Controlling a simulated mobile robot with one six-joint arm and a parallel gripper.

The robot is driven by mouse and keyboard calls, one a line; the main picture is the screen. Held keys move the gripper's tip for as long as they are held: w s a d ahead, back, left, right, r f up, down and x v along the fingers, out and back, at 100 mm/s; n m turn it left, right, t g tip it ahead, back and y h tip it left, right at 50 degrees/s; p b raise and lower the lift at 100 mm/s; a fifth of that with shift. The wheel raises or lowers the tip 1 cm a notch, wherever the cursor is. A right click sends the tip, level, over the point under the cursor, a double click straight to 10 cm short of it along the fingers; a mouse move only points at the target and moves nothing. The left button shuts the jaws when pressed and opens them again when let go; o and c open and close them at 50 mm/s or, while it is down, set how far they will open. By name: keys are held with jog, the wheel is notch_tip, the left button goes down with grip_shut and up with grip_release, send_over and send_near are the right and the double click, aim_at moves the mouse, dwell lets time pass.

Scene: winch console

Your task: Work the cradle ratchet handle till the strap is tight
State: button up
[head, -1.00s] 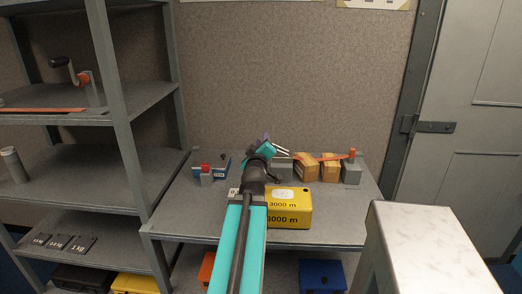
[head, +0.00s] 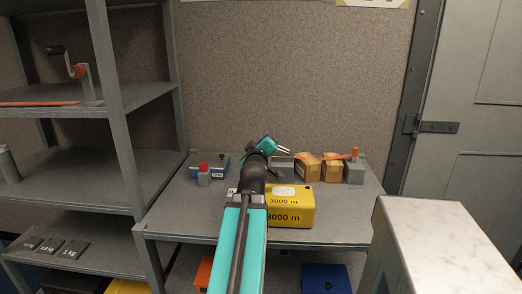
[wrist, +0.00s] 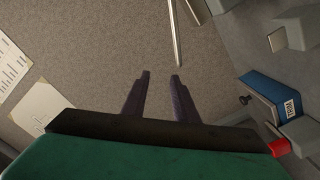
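A grey block with an upright orange handle (head: 355,154) stands at the right end of the table. It looks like the ratchet, but it is small here. An orange strap (head: 335,157) runs left from it over two light wooden blocks (head: 308,167). I cannot tell how tight the strap is. My gripper shows in the wrist view (wrist: 161,76) with its two dark fingers apart and nothing between them. In the head view its teal hand is over the table's back half, left of the wooden blocks and apart from the handle. My arm hides part of the table.
A yellow box marked 3000 m (head: 290,212) stands on the table right of my arm. Shelving with a crank (head: 78,72) stands left. A pale-topped block (head: 430,230) stands front right.

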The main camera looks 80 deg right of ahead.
jog(key=shift+a+f+b, duration=0.1)
jog(key=shift+a+b, duration=0.75)
jog(key=shift+b, duration=2.45)
jog(key=shift+s+a+r+b, duration=0.1)
jog(key=shift+a+r+b, duration=0.05)
jog(key=shift+a+b, duration=0.45)
jog(key=shift+s+a+r+b, duration=0.1)
jog(key=shift+a+b, duration=0.3)
jog(key=shift+a, duration=0.35)
